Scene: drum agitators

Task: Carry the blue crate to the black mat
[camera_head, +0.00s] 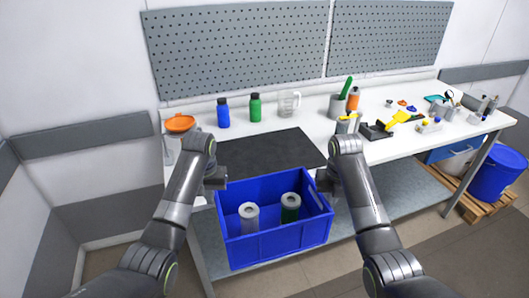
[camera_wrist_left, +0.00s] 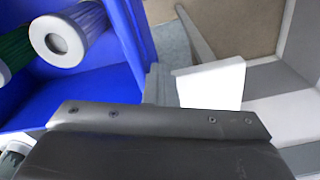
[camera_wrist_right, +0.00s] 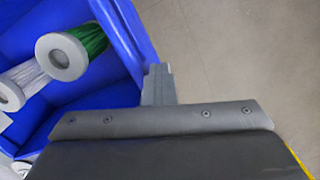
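The blue crate (camera_head: 276,246) hangs level in front of the workbench, with no support visible under it. Inside it stand a pale roller-like part (camera_head: 249,216) and a green one (camera_head: 290,207), both with grey-white ends. My left gripper (camera_head: 217,183) is at the crate's left wall and my right gripper (camera_head: 325,182) at its right wall. Each looks shut on the wall. The wrist views show gripper parts (camera_wrist_left: 152,84) (camera_wrist_right: 158,84) against the crate wall; the rest of the grip is hidden. The black mat (camera_head: 265,152) lies bare and flat on the bench behind the crate.
On the white bench (camera_head: 190,142), a blue bottle (camera_head: 223,113), a green bottle (camera_head: 255,108) and a clear jug (camera_head: 289,104) stand behind the mat. An orange bowl (camera_head: 180,123) is left; tools and small parts crowd the right. A grey lower shelf (camera_head: 400,190) lies below.

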